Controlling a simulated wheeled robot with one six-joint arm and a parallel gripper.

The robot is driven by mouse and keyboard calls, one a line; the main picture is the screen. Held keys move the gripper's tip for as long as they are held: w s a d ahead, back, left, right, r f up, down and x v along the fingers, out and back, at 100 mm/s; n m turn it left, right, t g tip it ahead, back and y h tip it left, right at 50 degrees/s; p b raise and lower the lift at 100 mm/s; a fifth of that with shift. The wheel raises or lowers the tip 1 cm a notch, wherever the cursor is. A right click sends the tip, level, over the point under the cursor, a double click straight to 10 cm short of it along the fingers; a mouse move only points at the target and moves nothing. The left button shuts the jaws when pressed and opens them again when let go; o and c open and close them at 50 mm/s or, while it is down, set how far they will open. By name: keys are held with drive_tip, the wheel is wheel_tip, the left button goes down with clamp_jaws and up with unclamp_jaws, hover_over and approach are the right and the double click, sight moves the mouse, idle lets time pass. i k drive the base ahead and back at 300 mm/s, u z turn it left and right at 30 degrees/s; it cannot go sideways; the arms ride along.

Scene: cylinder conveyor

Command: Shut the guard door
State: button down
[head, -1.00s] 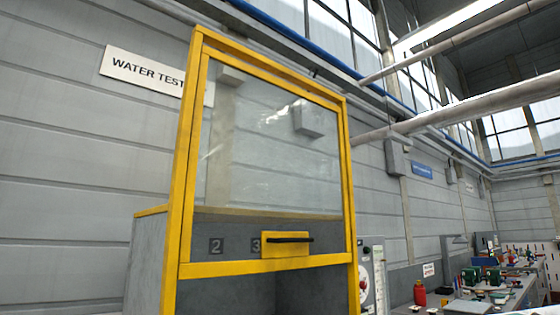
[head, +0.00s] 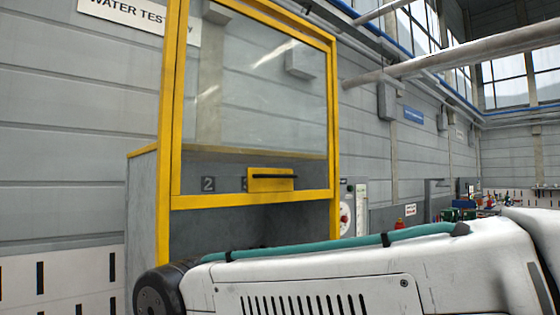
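The guard door (head: 262,199) is a clear pane in a yellow frame, set in a taller yellow frame on a grey cabinet (head: 142,205). It is raised: its bottom bar is well above a dark opening (head: 255,225) in the cabinet. A yellow plate with a dark bar handle (head: 272,177) sits on the door just above the bottom bar. My white arm crosses the lower right in front of the cabinet and hides the lower part of the opening. My gripper is not in view.
A panel with a red knob (head: 345,217) stands just right of the cabinet. A bench with several small items (head: 470,212) is farther back at the right. A grey wall with a "WATER TEST" sign (head: 135,12) is behind. Pipes run overhead.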

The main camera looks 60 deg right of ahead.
sight(264, 186)
drive_tip(key=k, duration=0.55)
drive_tip(key=z, duration=0.75)
drive_tip(key=i, duration=0.5)
